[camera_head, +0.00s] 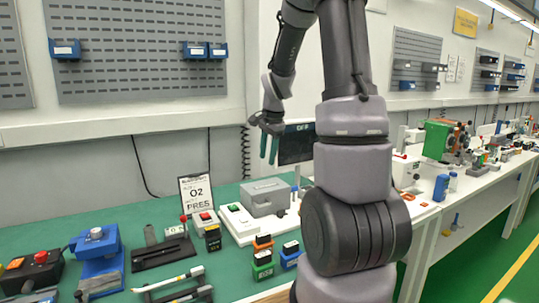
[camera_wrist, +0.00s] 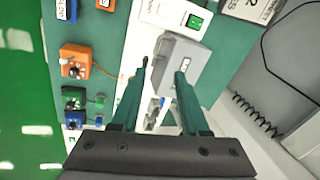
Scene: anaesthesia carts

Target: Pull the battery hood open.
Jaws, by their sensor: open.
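In the wrist view my gripper (camera_wrist: 162,68) is open and empty, with the right finger covering a part of the box.
A dark monitor (camera_head: 297,144) stands close behind on the right. A sign (camera_head: 196,192) leans at the back. Small orange, green and blue blocks (camera_head: 263,264) sit in front. My arm hides the bench to the right.

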